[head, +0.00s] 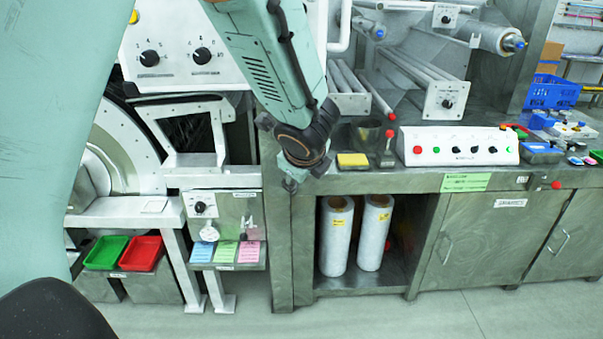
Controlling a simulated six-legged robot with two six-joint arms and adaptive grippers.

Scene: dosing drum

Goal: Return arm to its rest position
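A pale green arm fills the left edge, and a pale green forearm (262,55) comes down from the top. They look like parts of my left arm, though the joint between them is out of view. The forearm ends in a dark wrist (305,145) in front of the machine bench's left front corner. Only a small grey part of my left gripper (291,184) shows below the wrist; its fingers are mostly hidden, so its opening cannot be told. I see nothing held there. My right arm and gripper are not in view.
A yellow sponge-like block (352,160) and a control box (459,146) with buttons are on the bench right of the wrist. Two wrapped rolls (337,238) stand below. Green (106,252) and red (141,253) trays sit lower left. The floor in front is clear.

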